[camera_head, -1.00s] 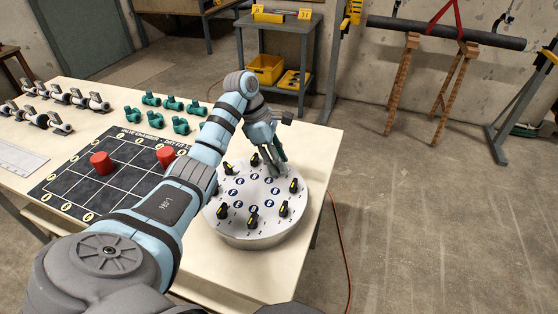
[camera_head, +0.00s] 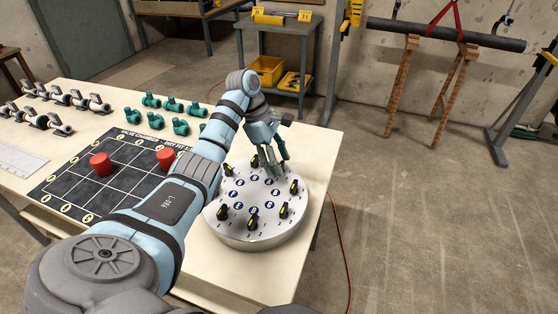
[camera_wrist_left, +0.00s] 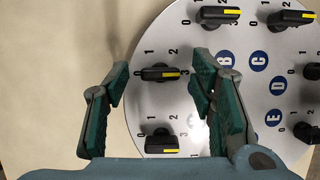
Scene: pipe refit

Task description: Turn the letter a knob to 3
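The round pale dial plate (camera_head: 243,238) carries a ring of black knobs with yellow marks and blue letter discs. My left gripper (camera_head: 273,166) is over its far edge. In the left wrist view its fingers (camera_wrist_left: 159,84) are open, one on each side of a black knob (camera_wrist_left: 158,73), with visible gaps. This knob's bar lies level in the picture, its yellow-marked end towards the 3 on the right. Its letter disc is hidden behind the right finger; the B disc (camera_wrist_left: 225,58) shows beside that finger. My right gripper is not in view.
Other knobs, such as one above (camera_wrist_left: 215,15) and one below (camera_wrist_left: 161,143), sit close to the fingers. On the table (camera_head: 185,262) are a black grid mat (camera_head: 84,190), red cylinders (camera_head: 101,163) and green valves (camera_head: 172,105). Grey floor lies to the right.

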